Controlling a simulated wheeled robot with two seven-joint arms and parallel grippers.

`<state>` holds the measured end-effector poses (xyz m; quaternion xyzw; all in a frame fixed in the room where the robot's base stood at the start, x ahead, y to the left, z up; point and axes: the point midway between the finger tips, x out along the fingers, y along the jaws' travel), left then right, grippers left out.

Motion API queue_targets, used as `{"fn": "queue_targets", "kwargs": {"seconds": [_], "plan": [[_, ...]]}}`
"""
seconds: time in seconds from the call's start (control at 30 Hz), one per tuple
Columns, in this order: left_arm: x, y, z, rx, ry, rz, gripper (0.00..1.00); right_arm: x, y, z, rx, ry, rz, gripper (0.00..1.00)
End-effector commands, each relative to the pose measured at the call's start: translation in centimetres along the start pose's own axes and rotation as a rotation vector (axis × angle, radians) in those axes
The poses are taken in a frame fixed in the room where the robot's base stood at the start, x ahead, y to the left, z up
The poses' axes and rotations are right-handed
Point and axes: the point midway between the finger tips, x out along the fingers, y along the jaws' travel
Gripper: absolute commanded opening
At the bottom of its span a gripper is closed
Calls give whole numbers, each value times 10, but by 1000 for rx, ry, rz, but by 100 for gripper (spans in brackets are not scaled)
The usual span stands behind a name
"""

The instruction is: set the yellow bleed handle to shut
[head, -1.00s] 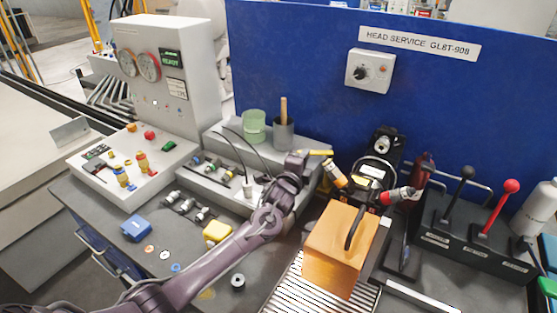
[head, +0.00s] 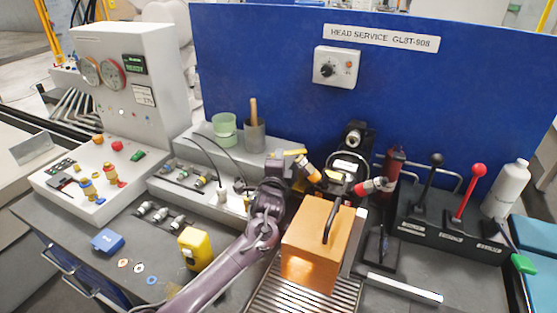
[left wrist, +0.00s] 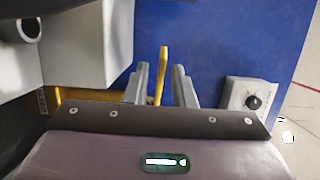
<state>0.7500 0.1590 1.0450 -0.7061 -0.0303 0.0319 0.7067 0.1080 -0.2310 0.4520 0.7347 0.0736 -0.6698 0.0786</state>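The yellow bleed handle (head: 295,152) shows as a short yellow bar beside the black head unit, left of the orange block. My left gripper (head: 285,160) is at it, its fingers small and partly hidden in the head view. In the left wrist view the handle (left wrist: 162,75) stands upright in the picture between the two grey fingertips of my left gripper (left wrist: 160,82). The fingers are apart, with gaps beside the handle, so the gripper is open. The handle's pivot is hidden behind the gripper body. My right gripper is not in view.
An orange block (head: 312,245) with a black handle stands close right of my left arm. Orange-banded (head: 307,171) and red-banded (head: 372,186) fittings are near the head unit. A lever box (head: 450,235) stands at right. A blue panel (head: 270,70) rises behind.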

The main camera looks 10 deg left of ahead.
Motion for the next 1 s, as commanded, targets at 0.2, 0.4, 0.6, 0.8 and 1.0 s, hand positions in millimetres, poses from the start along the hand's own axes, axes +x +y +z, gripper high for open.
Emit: {"fn": "queue_targets", "kwargs": {"seconds": [0.2, 0.4, 0.6, 0.8, 1.0], "plan": [[0, -1, 0, 0, 0, -1, 28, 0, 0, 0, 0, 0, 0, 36], [-6, 0, 0, -1, 1, -2, 28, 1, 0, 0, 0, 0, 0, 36], [-32, 2, 0, -1, 3, -1, 28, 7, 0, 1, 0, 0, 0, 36], [-62, 2, 0, -1, 1, -1, 28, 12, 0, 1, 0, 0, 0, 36], [-77, 1, 0, 0, 0, -1, 28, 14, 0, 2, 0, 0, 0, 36]]}}
